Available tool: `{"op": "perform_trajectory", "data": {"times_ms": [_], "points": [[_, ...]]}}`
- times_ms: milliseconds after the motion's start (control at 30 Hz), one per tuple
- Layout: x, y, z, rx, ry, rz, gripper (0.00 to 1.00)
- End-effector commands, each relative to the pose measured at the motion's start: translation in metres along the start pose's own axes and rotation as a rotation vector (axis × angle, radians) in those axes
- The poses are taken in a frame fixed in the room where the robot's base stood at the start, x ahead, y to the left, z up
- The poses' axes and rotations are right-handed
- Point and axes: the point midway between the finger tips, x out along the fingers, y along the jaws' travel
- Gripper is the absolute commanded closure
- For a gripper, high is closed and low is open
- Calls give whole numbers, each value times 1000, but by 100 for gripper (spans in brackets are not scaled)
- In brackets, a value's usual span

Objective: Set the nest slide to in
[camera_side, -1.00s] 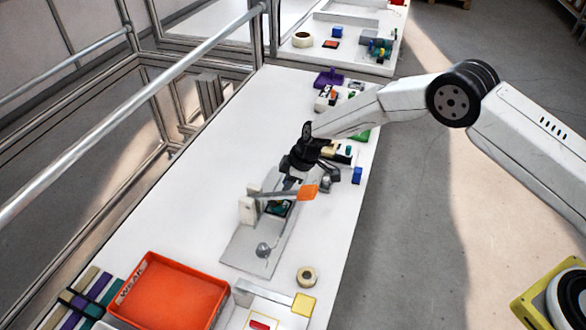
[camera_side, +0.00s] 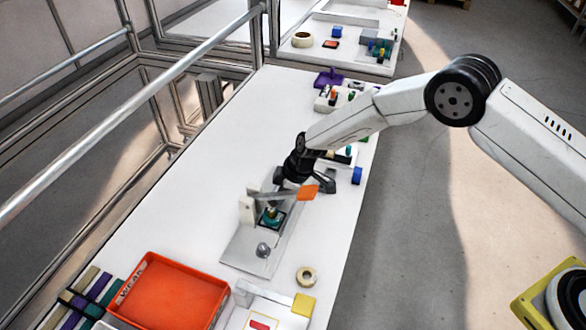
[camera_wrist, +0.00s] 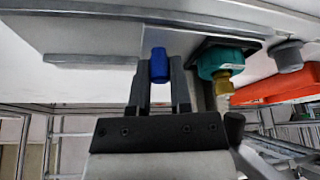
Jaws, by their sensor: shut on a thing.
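The grey fixture plate (camera_side: 238,252) lies on the white table. On it the nest holds a teal part (camera_side: 271,217), beside a white post (camera_side: 247,209) and a lever with an orange handle (camera_side: 309,192). In the wrist view the teal part (camera_wrist: 221,62) shows a brass end. My gripper (camera_wrist: 160,84) is shut on a blue knob (camera_wrist: 159,64), with one finger on each side of it. In the side view my gripper (camera_side: 288,182) is low over the far part of the fixture, and the knob is hidden behind gripper and lever.
A grey ball-like knob (camera_side: 263,250) stands on the fixture's near end. An orange bin (camera_side: 175,292) is at the near left, and a tape roll (camera_side: 306,276) is at the near right. The table's left side is clear.

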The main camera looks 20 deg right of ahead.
Motion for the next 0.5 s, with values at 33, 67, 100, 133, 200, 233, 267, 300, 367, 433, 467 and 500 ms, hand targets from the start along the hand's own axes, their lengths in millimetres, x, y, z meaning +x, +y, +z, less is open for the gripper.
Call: {"op": "perform_trajectory", "data": {"times_ms": [33, 67, 100, 133, 200, 233, 267, 300, 367, 433, 467, 500], "points": [[0, -4, -2, 0, 1, -1, 100], [0, -4, -2, 0, 1, -1, 100], [0, -5, -2, 0, 1, -1, 100], [0, -5, -2, 0, 1, -1, 100], [1, -6, -2, 0, 1, -2, 100], [1, -6, -2, -1, 1, -3, 100], [1, -6, -2, -1, 0, -3, 100], [1, -6, -2, -1, 0, -4, 100], [1, -7, -3, -2, 0, -5, 62], [1, -6, -2, -2, 0, -5, 40], [1, -6, -2, -1, 0, -4, 40], [1, -6, -2, -1, 0, -4, 40]]}}
